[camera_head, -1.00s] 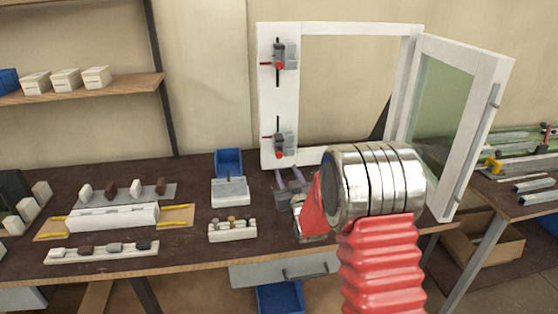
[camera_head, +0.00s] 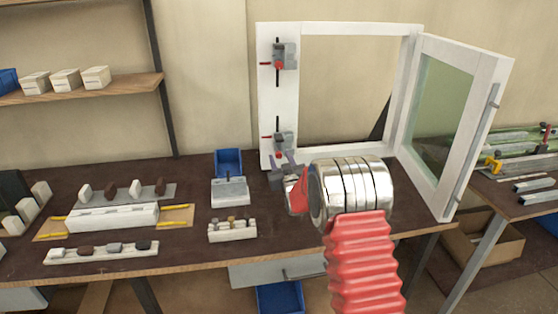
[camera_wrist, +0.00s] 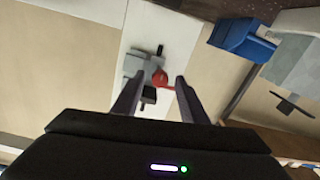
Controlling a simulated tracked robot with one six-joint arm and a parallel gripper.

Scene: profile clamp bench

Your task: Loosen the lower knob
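The white window frame (camera_head: 274,102) stands upright on the bench and carries two clamps on its left post. The lower clamp (camera_head: 284,138) has a red knob (camera_head: 279,151); the upper clamp (camera_head: 284,56) has one too. In the wrist view, the lower clamp (camera_wrist: 140,65) shows with its red knob (camera_wrist: 160,78) ahead of my gripper and a black bar end below it. My gripper (camera_head: 283,165) is just below the lower knob in the head view. In the wrist view its two fingers are apart, one on each side of the knob's line. Contact cannot be told.
A blue bin (camera_head: 228,162) and a grey-white block (camera_head: 230,191) are left of my gripper. A small rack (camera_head: 232,231) stands nearer the front edge. The glazed sash (camera_head: 440,120) hangs open at right. Further fixtures (camera_head: 112,217) occupy the bench's left side.

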